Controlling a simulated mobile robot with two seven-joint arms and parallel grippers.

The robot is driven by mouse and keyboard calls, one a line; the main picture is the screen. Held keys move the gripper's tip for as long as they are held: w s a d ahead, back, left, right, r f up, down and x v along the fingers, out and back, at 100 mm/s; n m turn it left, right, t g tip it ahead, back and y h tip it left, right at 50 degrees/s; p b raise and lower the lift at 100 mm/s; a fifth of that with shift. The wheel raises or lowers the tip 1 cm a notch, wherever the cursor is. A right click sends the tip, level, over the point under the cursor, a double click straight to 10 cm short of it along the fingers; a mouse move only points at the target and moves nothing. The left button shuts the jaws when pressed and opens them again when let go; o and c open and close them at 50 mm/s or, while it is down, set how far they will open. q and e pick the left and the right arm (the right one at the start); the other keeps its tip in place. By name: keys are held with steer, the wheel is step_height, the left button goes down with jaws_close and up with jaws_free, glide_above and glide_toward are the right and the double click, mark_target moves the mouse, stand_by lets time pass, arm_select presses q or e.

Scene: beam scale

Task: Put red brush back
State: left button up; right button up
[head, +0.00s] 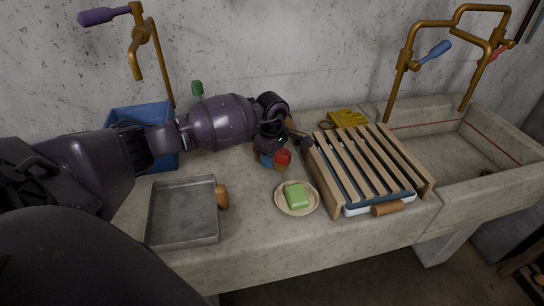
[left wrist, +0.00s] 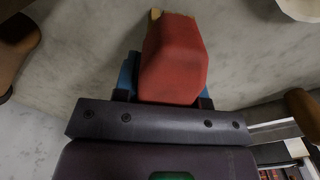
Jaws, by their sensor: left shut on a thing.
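The red brush (head: 283,157) has a red block with pale yellowish bristles below it. My left gripper (head: 273,152) reaches in from the left and is shut on it, holding it over the counter, behind the soap dish. The brush also fills the middle of the left wrist view (left wrist: 174,62), in front of the jaw, with a bit of its bristles at the far end. A blue piece shows beside it; I cannot tell what it is. Whether the brush touches the counter is unclear. My right gripper is not in view.
Green soap (head: 296,195) lies on a round dish (head: 282,208). A slatted wooden rack (head: 323,170) stands to its right, with a yellow item (head: 348,118) behind. A metal tray (head: 183,242) and blue bin (head: 165,112) are at left. A stone basin (head: 487,170) is at right.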

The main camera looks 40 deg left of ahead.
arm_select(q)
steer(key=shift+f, duration=0.15)
steer(key=o, duration=1)
steer(key=shift+r, duration=0.4)
step_height(320, 180, up, 11)
steer(key=shift+f+p, duration=0.15)
steer(key=shift+p, duration=0.35)
steer(key=shift+r, duration=0.45)
